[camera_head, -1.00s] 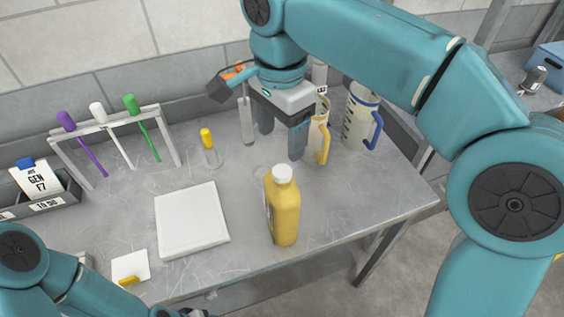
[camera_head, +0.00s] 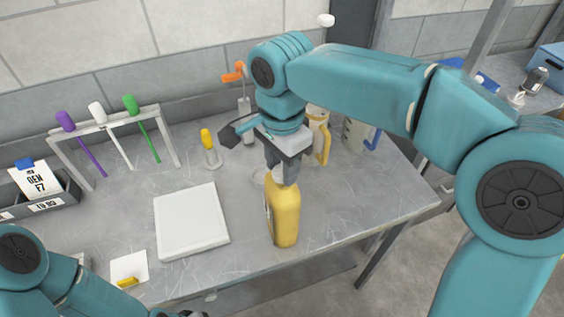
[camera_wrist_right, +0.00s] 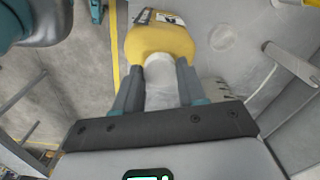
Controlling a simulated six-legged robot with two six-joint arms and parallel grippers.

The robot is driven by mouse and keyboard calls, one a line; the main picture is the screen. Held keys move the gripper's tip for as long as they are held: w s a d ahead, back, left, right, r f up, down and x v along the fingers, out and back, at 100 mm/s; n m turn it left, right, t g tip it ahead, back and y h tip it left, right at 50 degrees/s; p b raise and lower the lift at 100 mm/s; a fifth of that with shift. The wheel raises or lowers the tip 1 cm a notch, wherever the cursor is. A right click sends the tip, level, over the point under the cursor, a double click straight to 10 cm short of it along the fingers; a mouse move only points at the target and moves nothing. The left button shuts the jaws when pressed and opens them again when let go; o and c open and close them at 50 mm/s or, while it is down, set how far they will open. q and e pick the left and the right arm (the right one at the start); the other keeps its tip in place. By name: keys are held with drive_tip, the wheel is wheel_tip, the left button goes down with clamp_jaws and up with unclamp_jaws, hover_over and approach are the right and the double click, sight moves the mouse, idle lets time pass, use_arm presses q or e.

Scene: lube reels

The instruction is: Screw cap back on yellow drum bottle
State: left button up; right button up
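The yellow drum bottle (camera_head: 284,218) stands upright near the front edge of the grey table. Its white cap (camera_wrist_right: 160,82) sits at the neck and shows between the fingers in the right wrist view. My right gripper (camera_head: 284,181) is directly above the bottle, pointing down, with its two fingers closed against opposite sides of the cap. In the head view the fingers hide most of the cap. How far the cap is threaded cannot be seen.
A white square board (camera_head: 192,220) lies left of the bottle. A yellow-handled tool in a stand (camera_head: 208,143), a cream jug with a yellow handle (camera_head: 320,135) and a blue-handled jug (camera_head: 358,135) stand behind. A rack (camera_head: 110,127) holds coloured-handled tools. Bare table lies right of the bottle.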

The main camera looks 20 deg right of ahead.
drive_tip(key=m, duration=0.6)
drive_tip(key=o, duration=1.4)
wheel_tip(320, 180, up, 6)
drive_tip(key=p, duration=0.5)
drive_tip(key=shift+p, duration=0.3)
drive_tip(key=shift+s, duration=0.1)
